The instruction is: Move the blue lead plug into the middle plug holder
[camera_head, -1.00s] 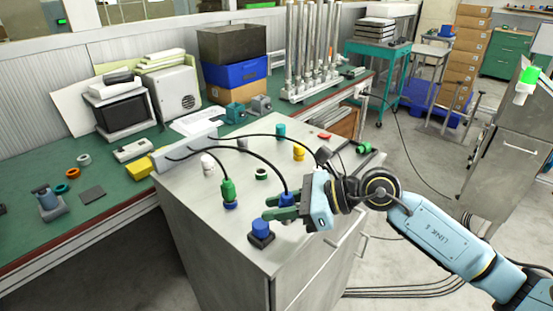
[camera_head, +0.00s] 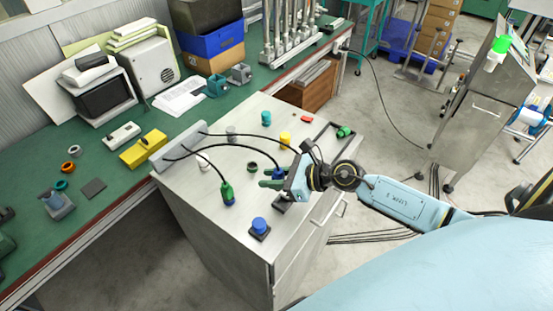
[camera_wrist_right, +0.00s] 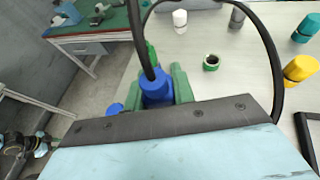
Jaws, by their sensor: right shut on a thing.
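The blue lead plug (camera_head: 278,174) is upright between the green fingers of my right gripper (camera_head: 272,179), with a black cable running from its top. In the right wrist view the blue plug (camera_wrist_right: 156,88) sits between the green fingers (camera_wrist_right: 167,88). Its lower end is hidden, so I cannot tell whether it touches anything. A green plug with a cable (camera_head: 227,192) stands upright on a blue part, left of the gripper. A blue-topped piece on a dark square base (camera_head: 259,227) stands nearer the front edge. I cannot tell which is the middle holder.
On the grey cabinet top (camera_head: 215,225) are a yellow piece (camera_head: 285,140), a teal piece (camera_head: 266,118), a white piece (camera_head: 204,163) and a dark green ring (camera_head: 252,166). Cables arch from a grey block (camera_head: 178,146). A green bench (camera_head: 100,205) adjoins at left.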

